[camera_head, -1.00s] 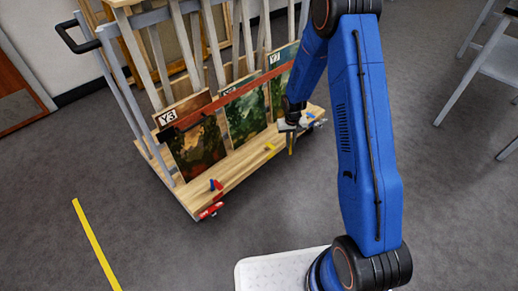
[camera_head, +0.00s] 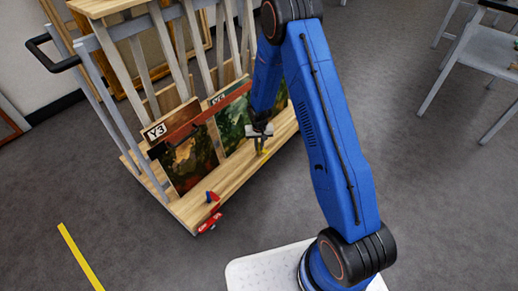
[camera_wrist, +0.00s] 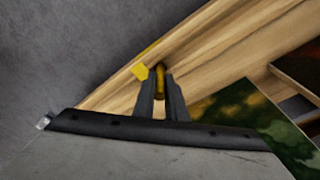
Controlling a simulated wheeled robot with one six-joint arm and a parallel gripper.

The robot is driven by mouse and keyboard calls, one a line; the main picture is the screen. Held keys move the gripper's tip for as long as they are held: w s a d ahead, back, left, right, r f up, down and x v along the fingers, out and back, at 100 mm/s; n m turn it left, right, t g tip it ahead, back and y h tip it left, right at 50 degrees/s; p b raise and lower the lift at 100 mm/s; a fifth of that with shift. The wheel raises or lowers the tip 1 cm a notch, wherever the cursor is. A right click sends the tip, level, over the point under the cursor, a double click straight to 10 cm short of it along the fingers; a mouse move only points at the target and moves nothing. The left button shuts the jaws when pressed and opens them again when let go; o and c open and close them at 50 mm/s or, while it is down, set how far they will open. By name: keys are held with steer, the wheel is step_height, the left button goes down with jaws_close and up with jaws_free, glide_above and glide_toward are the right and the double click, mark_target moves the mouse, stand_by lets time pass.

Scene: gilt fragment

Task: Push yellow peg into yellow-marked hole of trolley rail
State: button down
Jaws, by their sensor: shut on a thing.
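The wooden trolley rail (camera_head: 190,206) runs diagonally along the trolley's front edge; it also shows in the wrist view (camera_wrist: 215,38). A yellow mark (camera_wrist: 141,71) lies on the rail's edge, and it shows small in the head view (camera_head: 265,153). My gripper (camera_wrist: 161,82) is shut on the yellow peg (camera_wrist: 160,76), which is mostly hidden between the two dark fingers. In the head view my gripper (camera_head: 260,147) is low over the rail beside the yellow mark. The hole is hidden, and I cannot tell whether the peg's tip touches it.
A blue and red piece (camera_head: 212,197) stands near the rail's near end.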

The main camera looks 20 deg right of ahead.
steer(key=shift+f, duration=0.7)
steer(key=c, duration=1.8)
jaws_free()
steer(key=shift+f, duration=0.15)
